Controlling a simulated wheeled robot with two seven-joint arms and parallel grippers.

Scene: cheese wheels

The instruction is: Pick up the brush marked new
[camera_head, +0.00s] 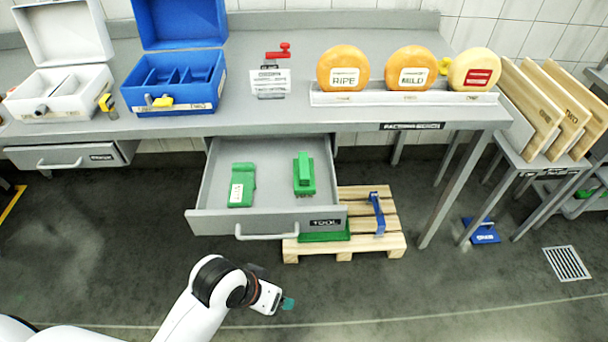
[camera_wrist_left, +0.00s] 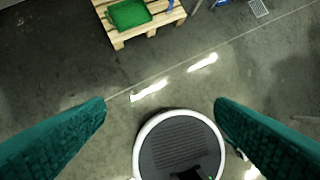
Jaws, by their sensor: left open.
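Two green tools lie apart in the open drawer (camera_head: 262,215) labelled TOOL. The left green tool (camera_head: 247,172) lies flat with a white label whose text I cannot read. The right green brush (camera_head: 304,174) has a raised handle, and I see no label on it. I cannot tell which is marked new. My left gripper (camera_head: 287,302) is in front of and below the drawer, over the floor, touching neither tool. In the left wrist view its two teal fingers (camera_wrist_left: 161,103) are wide apart with nothing between them. My right gripper is not in view.
A wooden pallet (camera_head: 375,243) below the drawer holds a green item (camera_head: 325,234) and a blue-handled item (camera_head: 378,213). White (camera_head: 62,92) and blue (camera_head: 175,82) boxes stand on the bench, with several cheese wheels at right. A blue item (camera_head: 483,236) lies on the floor. Floor before the drawer is clear.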

